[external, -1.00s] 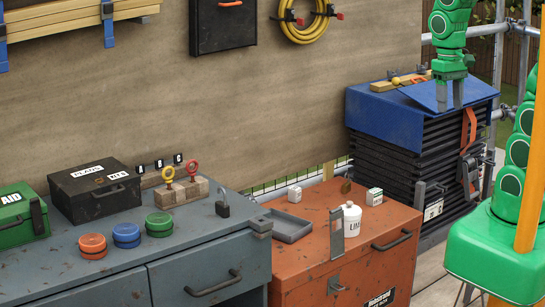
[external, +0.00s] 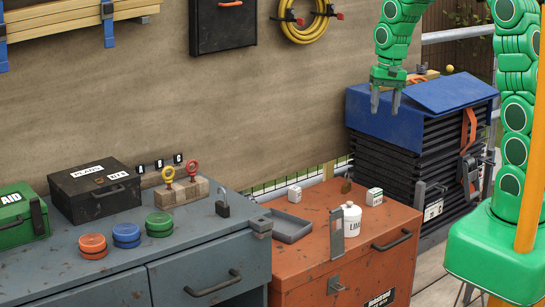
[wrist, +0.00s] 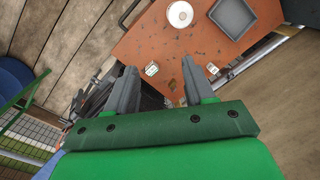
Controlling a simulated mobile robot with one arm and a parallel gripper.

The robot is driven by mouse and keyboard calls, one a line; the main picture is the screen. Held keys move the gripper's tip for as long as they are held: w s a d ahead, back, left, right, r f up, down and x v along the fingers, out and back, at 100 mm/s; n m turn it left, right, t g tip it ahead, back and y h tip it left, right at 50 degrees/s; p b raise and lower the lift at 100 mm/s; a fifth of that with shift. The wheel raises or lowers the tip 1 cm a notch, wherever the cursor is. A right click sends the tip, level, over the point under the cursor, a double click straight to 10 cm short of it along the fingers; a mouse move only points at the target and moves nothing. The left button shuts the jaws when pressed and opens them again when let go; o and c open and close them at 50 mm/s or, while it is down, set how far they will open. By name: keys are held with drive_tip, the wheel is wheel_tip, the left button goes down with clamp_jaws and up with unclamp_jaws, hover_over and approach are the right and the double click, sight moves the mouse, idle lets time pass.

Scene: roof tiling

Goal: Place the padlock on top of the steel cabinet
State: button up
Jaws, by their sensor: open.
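A dark padlock (external: 222,207) with a grey shackle stands upright on the top of the grey-blue steel cabinet (external: 190,250), near its right back part. My gripper (external: 385,103) is open and empty, high above the back of the orange chest and beside the blue-topped stack. In the wrist view its two fingers (wrist: 160,80) are apart with nothing between them. A small brownish item (external: 346,187) stands at the back of the orange chest, too small to identify surely. The padlock does not show in the wrist view.
The orange chest (external: 300,262) bears a grey tray (external: 287,228), a white pot (external: 351,220) and white boxes (external: 294,194). On the cabinet are round tins (external: 126,234), a black box (external: 92,190), a green first-aid box (external: 20,212) and a block with ring bolts (external: 180,193).

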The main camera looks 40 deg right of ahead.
drive_tip(key=w+d+f+m+t, duration=0.1)
drive_tip(key=w+d+f+m, duration=0.3)
drive_tip(key=w+f, duration=0.8)
drive_tip(key=m+t, duration=0.1)
drive_tip(key=m, duration=0.3)
approach(347, 183)
drive_tip(key=a, duration=0.1)
drive_tip(key=shift+h, duration=0.3)
drive_tip(key=shift+w+f, duration=0.25)
drive_tip(key=shift+f, duration=1.1)
drive_tip(key=shift+w+f, duration=0.3)
drive_tip(key=shift+f, duration=1.05)
drive_tip(key=shift+w+f, duration=0.25)
drive_tip(key=shift+f, duration=1.1)
clamp_jaws()
